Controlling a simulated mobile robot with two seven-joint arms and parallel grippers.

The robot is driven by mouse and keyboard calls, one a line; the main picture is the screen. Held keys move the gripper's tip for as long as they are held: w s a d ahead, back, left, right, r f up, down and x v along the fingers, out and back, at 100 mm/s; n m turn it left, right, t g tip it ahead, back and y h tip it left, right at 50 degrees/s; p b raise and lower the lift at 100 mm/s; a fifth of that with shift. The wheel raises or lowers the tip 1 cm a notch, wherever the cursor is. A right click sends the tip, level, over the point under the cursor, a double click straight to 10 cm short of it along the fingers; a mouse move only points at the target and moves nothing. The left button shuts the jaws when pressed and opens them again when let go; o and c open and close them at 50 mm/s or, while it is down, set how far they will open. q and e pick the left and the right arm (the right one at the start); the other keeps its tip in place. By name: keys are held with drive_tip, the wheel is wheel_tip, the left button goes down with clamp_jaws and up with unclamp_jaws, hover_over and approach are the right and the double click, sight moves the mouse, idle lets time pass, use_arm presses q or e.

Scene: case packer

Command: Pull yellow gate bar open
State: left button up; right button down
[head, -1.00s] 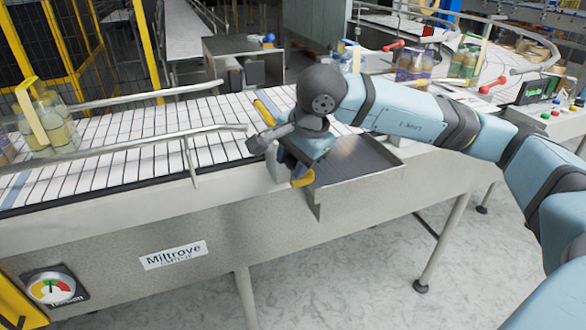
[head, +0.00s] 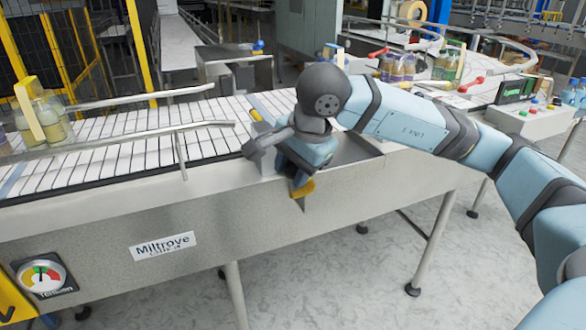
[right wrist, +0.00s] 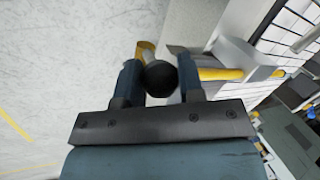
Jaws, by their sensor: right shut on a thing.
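The yellow gate bar (head: 256,115) crosses the conveyor's near side. Its far end shows beyond my right arm and its near end (head: 303,189) sticks out past the conveyor's front edge. My right gripper (head: 299,178) is at this near end, mostly hidden behind its own wrist. In the right wrist view, my right gripper (right wrist: 159,76) is shut on a black round knob (right wrist: 160,78). The yellow bar (right wrist: 222,74) runs right from there through a grey block (right wrist: 240,57). My left gripper is not in view.
The slatted conveyor (head: 150,126) has metal guide rails (head: 150,140) at its edge. Jars (head: 48,120) stand at its left end, and more (head: 395,68) stand at the back right. A grey chute (head: 355,150) lies right of the gripper. The floor in front is clear.

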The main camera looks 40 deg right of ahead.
drive_tip(key=c, duration=0.7)
unclamp_jaws()
drive_tip(key=shift+c, duration=0.2)
drive_tip(key=shift+r, duration=0.1)
drive_tip(key=v, duration=1.3)
drive_tip(key=shift+r, duration=0.35)
drive_tip(key=shift+s, duration=0.15)
